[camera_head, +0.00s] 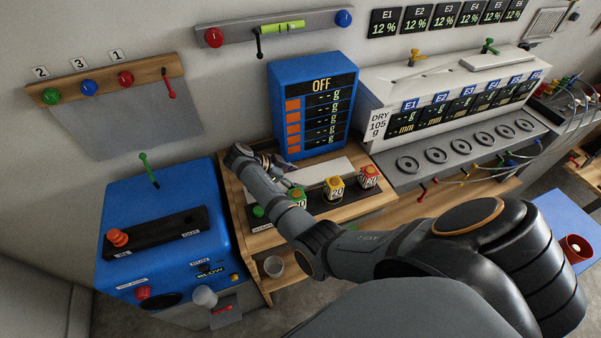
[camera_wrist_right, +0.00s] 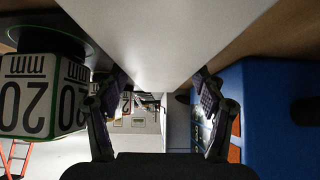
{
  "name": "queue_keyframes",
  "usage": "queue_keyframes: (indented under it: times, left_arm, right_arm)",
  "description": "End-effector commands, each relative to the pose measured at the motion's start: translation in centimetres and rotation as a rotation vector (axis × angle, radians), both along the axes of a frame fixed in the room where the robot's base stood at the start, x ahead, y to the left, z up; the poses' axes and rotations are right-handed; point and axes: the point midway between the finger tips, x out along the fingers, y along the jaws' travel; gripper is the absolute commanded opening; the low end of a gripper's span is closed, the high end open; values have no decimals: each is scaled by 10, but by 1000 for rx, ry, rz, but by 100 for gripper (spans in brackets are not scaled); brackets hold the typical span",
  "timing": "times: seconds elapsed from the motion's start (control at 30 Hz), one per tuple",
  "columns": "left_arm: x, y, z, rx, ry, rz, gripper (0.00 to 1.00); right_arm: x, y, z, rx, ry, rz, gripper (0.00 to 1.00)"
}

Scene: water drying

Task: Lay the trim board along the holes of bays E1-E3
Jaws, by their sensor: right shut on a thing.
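The white trim board (camera_head: 328,171) lies or hovers low over the wooden bench in front of the blue OFF display; I cannot tell if it touches. My right gripper (camera_head: 280,165) is shut on its left end, partly hidden by my own wrist. In the right wrist view the board (camera_wrist_right: 165,35) runs between the two fingers (camera_wrist_right: 163,85). The bay unit (camera_head: 385,88) stands to the right, with labels E1 (camera_head: 410,105), E2 (camera_head: 440,97) and E3 (camera_head: 467,90). A similar white board (camera_head: 497,60) lies on its top toward the far bays. My left gripper is out of view.
Green (camera_head: 298,197), yellow (camera_head: 334,188) and red (camera_head: 369,176) number blocks stand just in front of the board. The blue display box (camera_head: 312,100) is close behind it. Green (camera_head: 488,46) and yellow-orange (camera_head: 414,56) levers rise behind the bay unit's top.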

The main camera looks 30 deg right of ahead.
Motion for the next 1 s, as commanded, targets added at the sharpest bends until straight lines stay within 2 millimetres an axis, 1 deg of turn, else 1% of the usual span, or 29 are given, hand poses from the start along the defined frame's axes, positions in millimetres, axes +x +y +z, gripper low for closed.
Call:
queue_keyframes:
  times: [0.17, 0.27, 0.37, 0.5, 0.6, 0.7, 0.83, 1.0]
  left_arm:
    - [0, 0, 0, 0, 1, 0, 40]
    - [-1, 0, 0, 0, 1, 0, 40]
    - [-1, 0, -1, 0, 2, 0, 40]
    - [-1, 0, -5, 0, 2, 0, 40]
    - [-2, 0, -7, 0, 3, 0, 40]
    - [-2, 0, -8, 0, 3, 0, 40]
    - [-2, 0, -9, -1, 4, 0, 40]
    - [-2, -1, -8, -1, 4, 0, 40]
  right_arm:
    - [0, 0, 0, 0, 0, 0, 21]
    - [1, 0, 5, 1, -2, 0, 21]
    - [1, 0, 22, 1, -5, -1, 21]
    - [1, 0, 56, 1, -7, -1, 21]
    - [1, 0, 76, 1, -6, 0, 21]
    - [1, 0, 91, -1, -4, 0, 21]
    - [0, 0, 100, 1, -2, 0, 21]
    - [0, 0, 101, 0, 0, 0, 21]
